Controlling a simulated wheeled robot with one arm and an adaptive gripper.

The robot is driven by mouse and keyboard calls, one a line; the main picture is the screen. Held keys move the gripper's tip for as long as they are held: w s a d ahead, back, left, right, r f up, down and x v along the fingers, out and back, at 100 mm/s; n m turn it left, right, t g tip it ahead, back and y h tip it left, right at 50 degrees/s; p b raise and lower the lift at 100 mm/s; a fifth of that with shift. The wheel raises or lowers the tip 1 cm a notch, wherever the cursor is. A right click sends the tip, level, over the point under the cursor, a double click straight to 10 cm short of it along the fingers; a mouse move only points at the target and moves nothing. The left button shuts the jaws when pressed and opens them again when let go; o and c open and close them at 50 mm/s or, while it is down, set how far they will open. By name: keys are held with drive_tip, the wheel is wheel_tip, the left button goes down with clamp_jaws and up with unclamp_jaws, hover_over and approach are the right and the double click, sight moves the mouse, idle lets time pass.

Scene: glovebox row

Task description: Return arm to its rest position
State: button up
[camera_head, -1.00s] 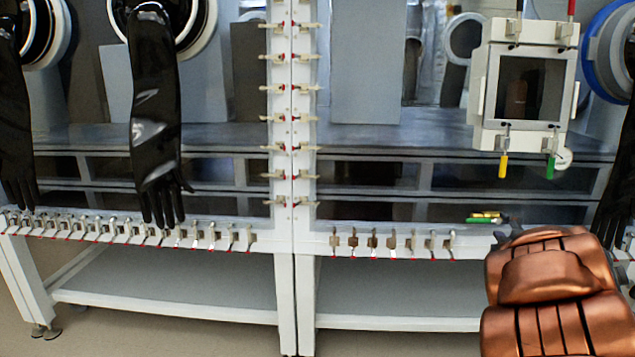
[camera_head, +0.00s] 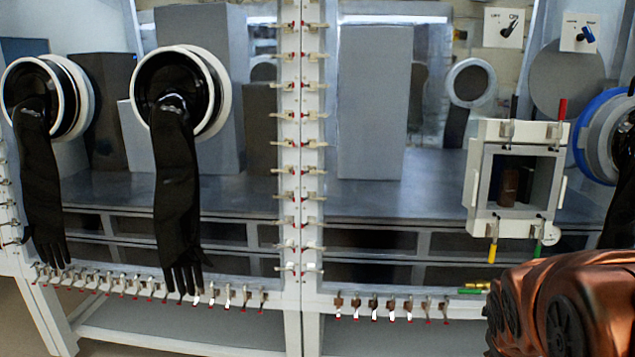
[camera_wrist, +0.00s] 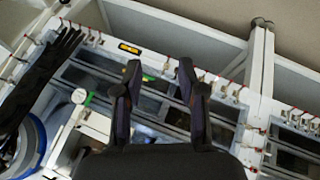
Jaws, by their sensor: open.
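My gripper (camera_wrist: 158,75) shows in the wrist view with its two dark fingers spread apart and nothing between them. It hangs in the air over the front of the glovebox row. In the head view my copper-coloured arm fills the lower right corner, and the gripper itself is not visible there. The square pass-through port (camera_head: 478,190) on the glovebox front stands above my arm. Its window is open to view and a brown object (camera_head: 508,186) stands inside.
Two black gloves (camera_head: 178,200) (camera_head: 40,185) hang from round ports at left. A clamp-studded post (camera_head: 301,150) divides the panels. A row of clamps (camera_head: 375,308) lines the lower edge. A blue ring port (camera_head: 590,130) is at right. Two switches (camera_head: 505,27) (camera_head: 581,33) sit top right.

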drive_tip(key=s+a+r+g+y+p, duration=0.2)
drive_tip(key=s+a, duration=0.5)
drive_tip(key=s, duration=0.4)
drive_tip(key=s+a+r+m+g+y+p, duration=0.1)
drive_tip(key=s+a+r+g+y+p, duration=0.1)
drive_tip(key=s+a+r+g+p, duration=0.2)
drive_tip(key=s+a+r+p, duration=0.3)
drive_tip(key=s+a+p, duration=0.1)
drive_tip(key=s, duration=0.3)
drive_tip(key=shift+g, duration=0.4)
